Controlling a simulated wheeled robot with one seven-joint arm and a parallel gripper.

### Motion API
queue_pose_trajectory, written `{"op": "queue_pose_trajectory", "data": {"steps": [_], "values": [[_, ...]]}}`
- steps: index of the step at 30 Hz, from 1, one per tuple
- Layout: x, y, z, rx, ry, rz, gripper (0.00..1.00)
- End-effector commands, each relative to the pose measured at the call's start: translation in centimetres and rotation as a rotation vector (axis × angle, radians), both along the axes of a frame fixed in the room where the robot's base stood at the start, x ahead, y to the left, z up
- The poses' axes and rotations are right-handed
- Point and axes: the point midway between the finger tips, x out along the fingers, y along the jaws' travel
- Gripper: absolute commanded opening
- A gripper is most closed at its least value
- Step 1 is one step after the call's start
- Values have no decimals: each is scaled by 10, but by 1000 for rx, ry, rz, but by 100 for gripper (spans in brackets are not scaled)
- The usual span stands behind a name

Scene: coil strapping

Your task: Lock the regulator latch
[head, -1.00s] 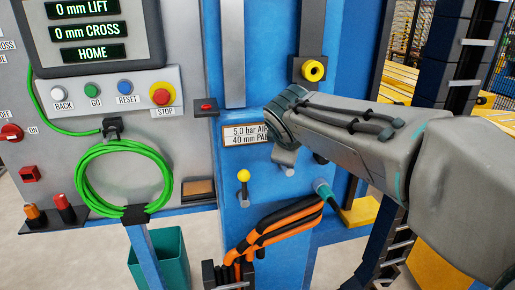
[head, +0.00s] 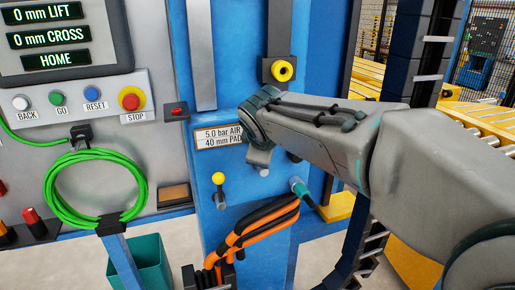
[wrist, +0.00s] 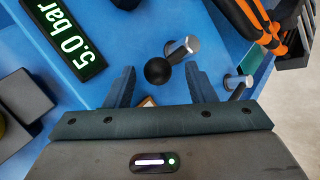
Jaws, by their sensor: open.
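In the wrist view a black ball knob (wrist: 157,71) lies between the two fingers of my gripper (wrist: 159,80), with a gap on each side. A short silver post (wrist: 182,48) is just beyond the knob. I cannot tell for sure whether this knob is the regulator latch. A green display reading 5.0 bar (wrist: 68,38) is to its left on the blue face. My gripper is open and empty. In the head view my arm reaches the blue column (head: 228,80) beside the 5.0 bar AIR plate (head: 219,137); the arm hides the black knob and my fingers.
A yellow ball-topped lever (head: 218,178) and a teal-ended fitting (head: 301,188) are below the arm. A yellow ring knob (head: 283,70) is above. A second silver post (wrist: 237,81) is right of the fingers.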

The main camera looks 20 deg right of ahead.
Motion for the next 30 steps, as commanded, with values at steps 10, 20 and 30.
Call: {"op": "queue_pose_trajectory", "data": {"steps": [10,20,30], "values": [[-36,12,38,2,-7,3,50],[-82,26,84,1,-2,0,50],[-94,30,96,0,2,0,50]]}}
